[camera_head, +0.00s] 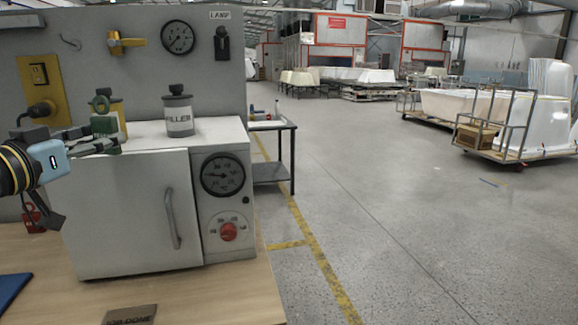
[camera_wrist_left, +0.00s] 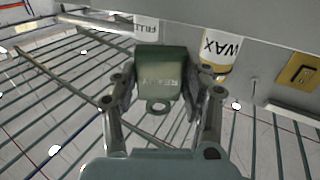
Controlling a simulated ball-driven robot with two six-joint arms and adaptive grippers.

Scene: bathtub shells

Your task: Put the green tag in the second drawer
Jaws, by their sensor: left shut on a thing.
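The green tag (camera_head: 104,125) is a small green block with a ring, seen above the left part of the oven top in the head view. In the left wrist view the green tag (camera_wrist_left: 160,75) sits between the fingers, with lettering on its face. My left gripper (camera_head: 106,143) comes in from the left and is shut on the tag. I cannot tell whether the tag touches the oven top. My right gripper is in neither view. No drawer can be made out in these frames.
A white oven (camera_head: 130,215) with a door handle, gauge and red knob stands on the wooden bench (camera_head: 200,296). A filler can (camera_head: 179,118) stands on it; a yellow wax can (camera_wrist_left: 220,58) is close behind the tag. A JOB DONE plate (camera_head: 130,315) lies at the front.

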